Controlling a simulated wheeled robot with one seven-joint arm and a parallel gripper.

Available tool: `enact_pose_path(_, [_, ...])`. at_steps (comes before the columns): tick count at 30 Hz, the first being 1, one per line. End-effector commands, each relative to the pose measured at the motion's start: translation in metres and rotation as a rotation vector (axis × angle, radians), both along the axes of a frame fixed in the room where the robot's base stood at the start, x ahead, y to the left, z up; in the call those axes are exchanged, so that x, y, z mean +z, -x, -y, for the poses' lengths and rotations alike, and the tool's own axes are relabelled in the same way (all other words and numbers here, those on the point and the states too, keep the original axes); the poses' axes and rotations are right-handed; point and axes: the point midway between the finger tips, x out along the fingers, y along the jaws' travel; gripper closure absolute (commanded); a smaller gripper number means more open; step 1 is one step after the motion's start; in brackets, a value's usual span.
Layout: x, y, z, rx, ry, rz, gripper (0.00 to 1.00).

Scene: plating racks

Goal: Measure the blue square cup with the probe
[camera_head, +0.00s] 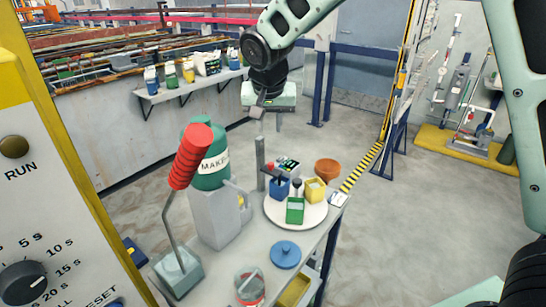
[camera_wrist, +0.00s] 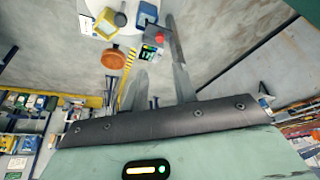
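The blue square cup (camera_head: 279,188) stands on a round white tray (camera_head: 317,215) with a yellow cup (camera_head: 316,190) and a green cup (camera_head: 295,212). In the wrist view, the blue cup (camera_wrist: 147,14) is near the top edge. A small red-topped piece (camera_wrist: 160,38), possibly the probe, is beside it; its lower part is unclear. A dark meter with a lit green display (camera_head: 288,166) is behind the cups. My gripper (camera_head: 267,119) is above and behind the tray, fingers apart and empty; they also show in the wrist view (camera_wrist: 156,62).
A grey post (camera_head: 260,162) stands left of the tray. A red-handled lever (camera_head: 190,158), green bottle (camera_head: 212,170) and grey block (camera_head: 220,215) crowd the left. A blue lid (camera_head: 286,254) lies in front. An orange bowl (camera_head: 327,169) sits at the back right.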

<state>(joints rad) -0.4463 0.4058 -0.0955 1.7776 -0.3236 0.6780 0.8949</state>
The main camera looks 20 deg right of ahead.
Motion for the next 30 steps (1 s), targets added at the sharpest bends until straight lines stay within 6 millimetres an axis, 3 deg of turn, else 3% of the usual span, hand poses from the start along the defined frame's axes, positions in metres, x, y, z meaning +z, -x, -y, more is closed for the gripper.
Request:
enact_pose_path(5, [-0.012,-0.009,0.003,-0.012,0.003,0.003,0.72])
enact_pose_path(21, [-0.112,-0.047,0.016,-0.009,0.003,0.001,0.72])
enact_pose_path(30, [-0.15,-0.063,0.021,-0.009,0.001,0.004,0.72])
